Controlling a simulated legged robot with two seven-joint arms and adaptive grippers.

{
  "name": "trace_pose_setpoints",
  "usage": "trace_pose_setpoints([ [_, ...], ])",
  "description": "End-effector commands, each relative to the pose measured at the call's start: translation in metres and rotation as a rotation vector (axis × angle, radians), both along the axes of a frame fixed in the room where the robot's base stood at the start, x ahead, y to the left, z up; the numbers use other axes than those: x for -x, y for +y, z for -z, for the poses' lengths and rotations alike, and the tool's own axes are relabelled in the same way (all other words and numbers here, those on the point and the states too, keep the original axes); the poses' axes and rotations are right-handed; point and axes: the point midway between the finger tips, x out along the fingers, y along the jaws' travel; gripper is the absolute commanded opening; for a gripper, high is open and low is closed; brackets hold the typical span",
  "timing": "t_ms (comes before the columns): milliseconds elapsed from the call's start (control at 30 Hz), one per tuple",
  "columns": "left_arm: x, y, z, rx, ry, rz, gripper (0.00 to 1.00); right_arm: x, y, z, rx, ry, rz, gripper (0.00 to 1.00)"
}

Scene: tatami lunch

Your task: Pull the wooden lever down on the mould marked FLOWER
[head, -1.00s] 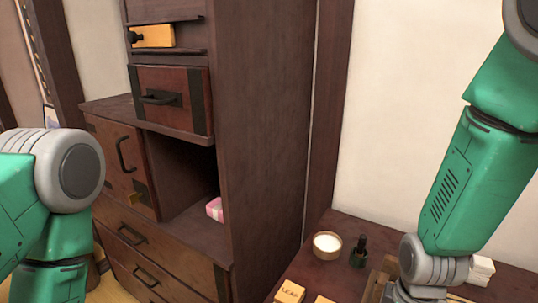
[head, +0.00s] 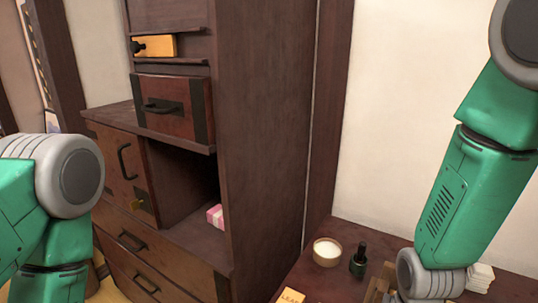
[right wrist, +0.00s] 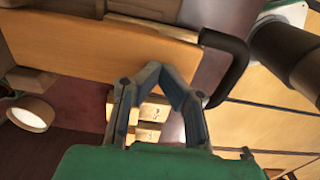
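No marking reading FLOWER is legible in either view. In the head view a pale wooden block marked LEAF (head: 291,295) is cut off by the bottom edge. In the right wrist view my right gripper (right wrist: 160,70) has its two fingertips together, with nothing visible between them. A wide wooden board (right wrist: 90,45) lies beyond the tips, and a dark curved handle (right wrist: 235,65) is just right of them. Pale wooden blocks (right wrist: 150,120) show through the gap behind the fingertips. I cannot tell which piece is the lever. My left gripper is outside both views.
A dark wooden cabinet (head: 260,130) stands left of the table (head: 335,235). A pink-and-white item (head: 215,215) sits in its open compartment. A white-filled bowl (head: 327,251) and a dark bottle (head: 359,262) stand on the table. A white stack (head: 480,277) is at right.

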Motion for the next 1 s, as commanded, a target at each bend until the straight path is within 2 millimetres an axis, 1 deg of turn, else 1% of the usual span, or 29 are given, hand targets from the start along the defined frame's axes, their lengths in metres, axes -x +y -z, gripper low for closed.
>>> trace_pose_setpoints([
  [1000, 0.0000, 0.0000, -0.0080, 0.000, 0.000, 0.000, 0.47, -0.0004, 0.0002, 0.0108, -0.001, -0.001, 0.000, 0.00],
])
